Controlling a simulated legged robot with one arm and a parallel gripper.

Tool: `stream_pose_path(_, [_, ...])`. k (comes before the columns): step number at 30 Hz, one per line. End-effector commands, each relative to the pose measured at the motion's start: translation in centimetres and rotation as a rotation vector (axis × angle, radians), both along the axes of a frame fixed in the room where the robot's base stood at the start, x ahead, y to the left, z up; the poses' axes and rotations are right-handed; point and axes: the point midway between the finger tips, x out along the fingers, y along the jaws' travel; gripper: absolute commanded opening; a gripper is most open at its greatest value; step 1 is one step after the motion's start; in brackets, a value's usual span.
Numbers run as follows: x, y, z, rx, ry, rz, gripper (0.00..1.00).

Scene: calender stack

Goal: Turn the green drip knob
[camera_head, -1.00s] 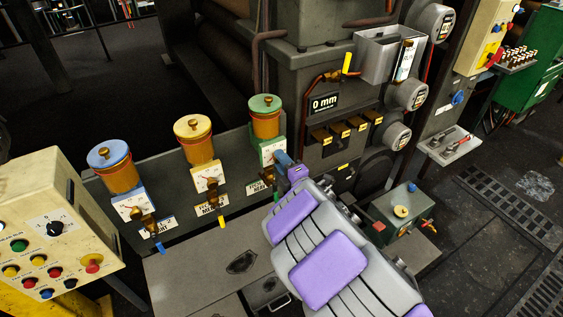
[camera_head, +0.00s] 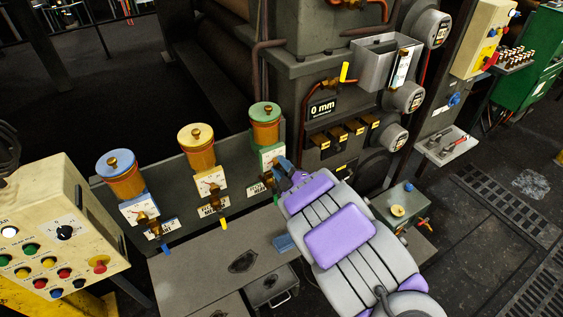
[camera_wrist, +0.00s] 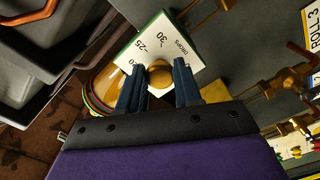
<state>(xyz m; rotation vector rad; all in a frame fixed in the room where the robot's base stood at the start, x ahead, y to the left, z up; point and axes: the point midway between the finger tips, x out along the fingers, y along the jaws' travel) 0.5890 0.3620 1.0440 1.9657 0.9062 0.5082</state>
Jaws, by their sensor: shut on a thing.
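The green drip oiler (camera_head: 265,126) has a green cap over an amber body and is the rightmost of three oilers. Its white, green-edged dial plate (camera_head: 271,155) faces my gripper (camera_head: 281,172). In the wrist view the dial plate (camera_wrist: 165,45) shows numbers and the word DROPS, tilted in the picture. The round brass knob (camera_wrist: 160,74) on it sits between the two blue fingers of my gripper (camera_wrist: 159,88). The gripper is shut on this knob. My arm hides part of the area below the dial in the head view.
Blue-capped (camera_head: 121,174) and yellow-capped (camera_head: 199,148) oilers stand to the left with similar dials. A button panel (camera_head: 60,235) is at the lower left. A grey open box (camera_head: 378,62) and round gauges are at the upper right. Brass valves (camera_wrist: 290,80) are near the fingers.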

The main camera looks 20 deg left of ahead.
Motion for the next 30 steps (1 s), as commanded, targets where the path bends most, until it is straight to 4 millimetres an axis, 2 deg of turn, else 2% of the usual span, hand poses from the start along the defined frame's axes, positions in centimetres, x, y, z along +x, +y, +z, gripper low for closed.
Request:
stream_pose_path(18, [-0.21, 0.11, 0.15, 0.376, 0.451, 0.003, 0.03])
stream_pose_path(30, [-0.17, 0.03, 0.08, 0.575, 0.680, 0.000, 0.03])
